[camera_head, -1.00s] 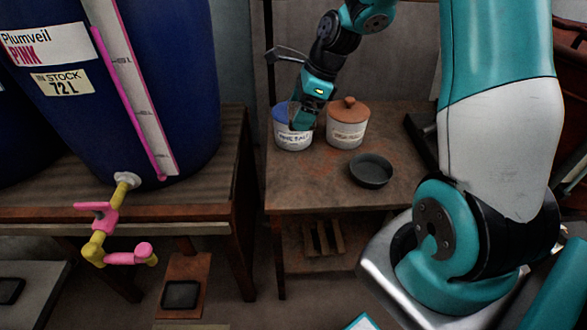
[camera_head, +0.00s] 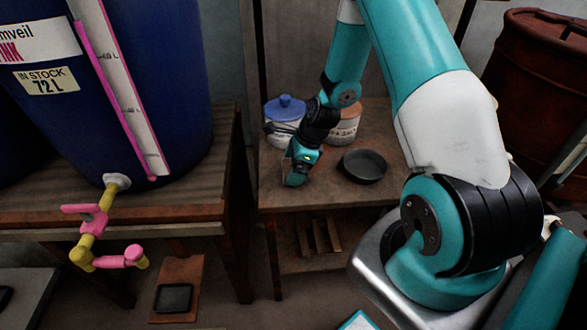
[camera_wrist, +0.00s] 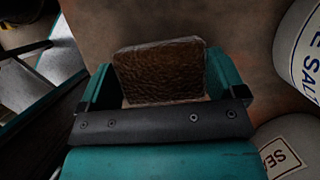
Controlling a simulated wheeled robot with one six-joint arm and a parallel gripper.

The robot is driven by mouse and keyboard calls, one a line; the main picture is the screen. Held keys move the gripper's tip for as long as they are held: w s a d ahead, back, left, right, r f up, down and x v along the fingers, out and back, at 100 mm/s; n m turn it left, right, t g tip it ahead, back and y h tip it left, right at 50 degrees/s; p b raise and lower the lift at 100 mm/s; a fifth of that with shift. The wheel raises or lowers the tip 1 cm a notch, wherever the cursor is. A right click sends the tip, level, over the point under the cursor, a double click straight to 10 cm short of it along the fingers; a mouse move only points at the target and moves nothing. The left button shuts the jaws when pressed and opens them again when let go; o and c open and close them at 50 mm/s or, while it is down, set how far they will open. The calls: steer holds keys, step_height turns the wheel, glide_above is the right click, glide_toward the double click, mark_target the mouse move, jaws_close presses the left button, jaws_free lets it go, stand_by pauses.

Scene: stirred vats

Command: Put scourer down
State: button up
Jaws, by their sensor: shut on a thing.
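The scourer (camera_wrist: 160,72) is a brown, rough-textured block, seen in the wrist view between the two teal jaws of my gripper (camera_wrist: 160,80). My gripper is shut on it, and the jaws press its left and right sides. In the head view my gripper (camera_head: 296,176) hangs low over the left part of the small wooden table (camera_head: 320,190), in front of the jars. The scourer is not clearly seen there. I cannot tell whether it touches the tabletop.
A blue-lidded white jar (camera_head: 284,112) and a second pale jar (camera_head: 345,128) stand behind my gripper. A dark round dish (camera_head: 363,167) is to its right. A big blue vat (camera_head: 160,90) with a pink-and-yellow tap (camera_head: 92,222) stands left. The table's front-centre is bare.

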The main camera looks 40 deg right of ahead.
steer(key=shift+f, duration=0.45)
steer(key=shift+f, duration=0.1)
steer(key=o, duration=0.7)
